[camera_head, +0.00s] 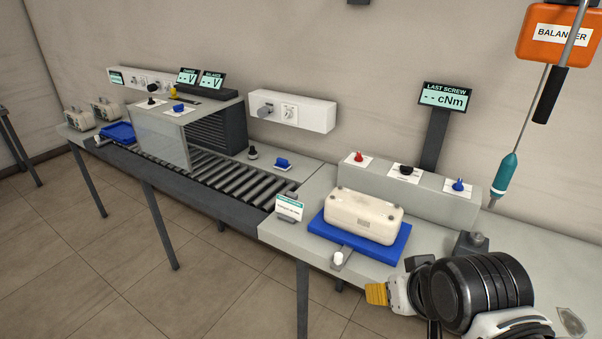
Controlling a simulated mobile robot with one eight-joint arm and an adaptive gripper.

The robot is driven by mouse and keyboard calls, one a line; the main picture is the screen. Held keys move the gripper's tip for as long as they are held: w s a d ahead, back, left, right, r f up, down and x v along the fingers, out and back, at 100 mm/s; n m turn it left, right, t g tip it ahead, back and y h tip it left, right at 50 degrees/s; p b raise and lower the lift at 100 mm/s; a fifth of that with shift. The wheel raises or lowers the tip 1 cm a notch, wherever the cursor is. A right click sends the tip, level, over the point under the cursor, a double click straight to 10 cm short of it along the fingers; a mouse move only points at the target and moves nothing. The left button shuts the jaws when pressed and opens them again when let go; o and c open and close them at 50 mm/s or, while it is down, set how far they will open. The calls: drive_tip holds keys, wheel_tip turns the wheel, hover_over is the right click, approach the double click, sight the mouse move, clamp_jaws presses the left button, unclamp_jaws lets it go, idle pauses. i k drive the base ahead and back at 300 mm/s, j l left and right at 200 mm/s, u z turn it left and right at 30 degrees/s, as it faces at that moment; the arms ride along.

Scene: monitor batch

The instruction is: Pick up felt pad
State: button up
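My gripper (390,294) is at the lower right, in front of the bench edge, partly hidden by its own dark wrist. A small ridged yellow piece shows at its tip. I cannot tell whether that piece is part of the gripper or something held, nor how far the fingers are apart. No thing in view is clearly marked as the felt pad. A flat blue slab (392,254) lies on the bench under a cream device (364,216), left of and beyond my gripper. A small greyish, see-through-looking item (571,321) lies at the lower right corner; its kind is unclear.
A roller conveyor (228,178) runs left to a clear-fronted box (160,142) and a blue tray (118,131). A control panel with knobs (405,194) and a screen post (436,132) stand behind the cream device. A teal screwdriver (504,174) hangs at right.

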sight(282, 164)
drive_tip(key=i+j+z, duration=0.15)
drive_tip(key=i+j, duration=0.15)
drive_tip(key=i+j+z, duration=0.15)
drive_tip(key=j, duration=0.25)
drive_tip(key=i+j+z, duration=0.15)
drive_tip(key=i+j, duration=0.2)
drive_tip(key=i+j+z, duration=0.15)
drive_tip(key=j, duration=0.4)
drive_tip(key=i+j+z, duration=0.15)
drive_tip(key=j, duration=0.3)
drive_tip(key=i+j+z, duration=0.15)
drive_tip(key=i+j, duration=0.15)
drive_tip(key=j, duration=0.2)
drive_tip(key=i+j+z, duration=0.15)
drive_tip(key=j, duration=0.35)
drive_tip(key=i+j+z, duration=0.15)
drive_tip(key=j, duration=0.35)
